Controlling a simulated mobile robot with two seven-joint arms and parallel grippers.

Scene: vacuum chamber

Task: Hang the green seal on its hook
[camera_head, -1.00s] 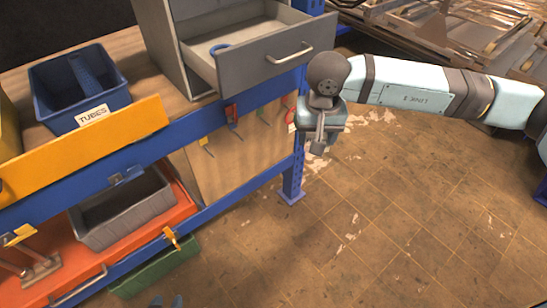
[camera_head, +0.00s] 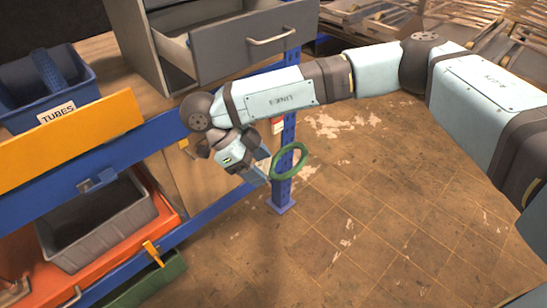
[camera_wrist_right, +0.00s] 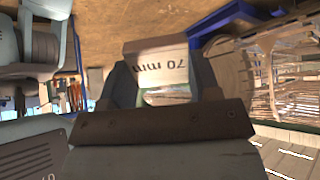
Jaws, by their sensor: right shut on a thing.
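The green seal (camera_head: 302,161) is a ring at the tip of my right gripper (camera_head: 268,166), which is shut on its near side. The ring is tilted and hangs in the air in front of the blue shelf post. My right arm covers most of the wooden hook panel (camera_head: 186,165), so I cannot tell which hook is the green one. A red and white tag (camera_head: 277,126) shows beside the post. My left gripper is out of view.
The grey drawer (camera_head: 255,45) stands partly open above my right arm. The blue post (camera_head: 284,190) is close behind the seal. A blue TUBES bin (camera_head: 50,105), a yellow shelf edge (camera_head: 70,140) and a grey bin (camera_head: 100,225) are at left. The floor at right is clear.

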